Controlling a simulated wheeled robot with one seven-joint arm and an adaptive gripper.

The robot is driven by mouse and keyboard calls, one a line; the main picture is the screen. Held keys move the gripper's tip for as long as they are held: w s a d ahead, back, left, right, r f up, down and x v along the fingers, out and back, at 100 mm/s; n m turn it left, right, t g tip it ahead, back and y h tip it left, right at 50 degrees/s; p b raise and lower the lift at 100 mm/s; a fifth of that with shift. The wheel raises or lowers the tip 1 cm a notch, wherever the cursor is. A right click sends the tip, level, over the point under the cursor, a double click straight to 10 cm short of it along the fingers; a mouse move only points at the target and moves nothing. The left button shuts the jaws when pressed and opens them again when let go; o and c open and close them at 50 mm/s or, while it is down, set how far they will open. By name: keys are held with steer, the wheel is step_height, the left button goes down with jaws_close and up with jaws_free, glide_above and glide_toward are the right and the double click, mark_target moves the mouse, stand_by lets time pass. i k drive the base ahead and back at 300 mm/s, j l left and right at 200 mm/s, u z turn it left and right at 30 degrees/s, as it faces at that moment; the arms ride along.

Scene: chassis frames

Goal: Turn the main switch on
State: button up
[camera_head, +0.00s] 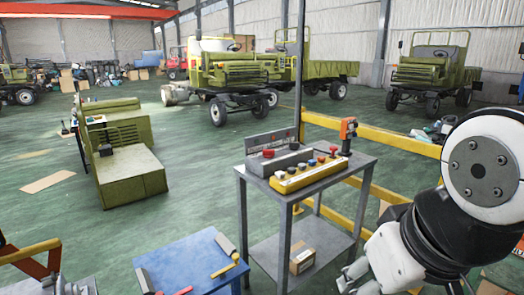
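A grey metal stand (252,178) in the middle of the view carries the control boxes. A yellow control box (287,187) has several coloured buttons and knobs along its top, some of them red. Behind it is a grey box (285,160) with a red knob (268,153) on its top. Which of these is the main switch I cannot tell, nor its position. My gripper (350,276) shows only in part at the lower edge, right of the stand's lower shelf and well below the boxes. Its opening cannot be made out.
An orange hand tool (347,129) stands upright at the stand's back right corner. A yellow rail (400,143) runs behind the stand. A blue table (190,262) with tools is at front left. A carton (302,260) sits on the lower shelf.

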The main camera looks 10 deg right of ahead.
mark_target(267, 153)
steer(key=z, duration=0.15)
steer(key=i+l, duration=0.1)
steer(key=i, duration=1)
steer(key=i+l, duration=0.15)
steer(key=i, duration=1)
steer(key=l+z, duration=0.05)
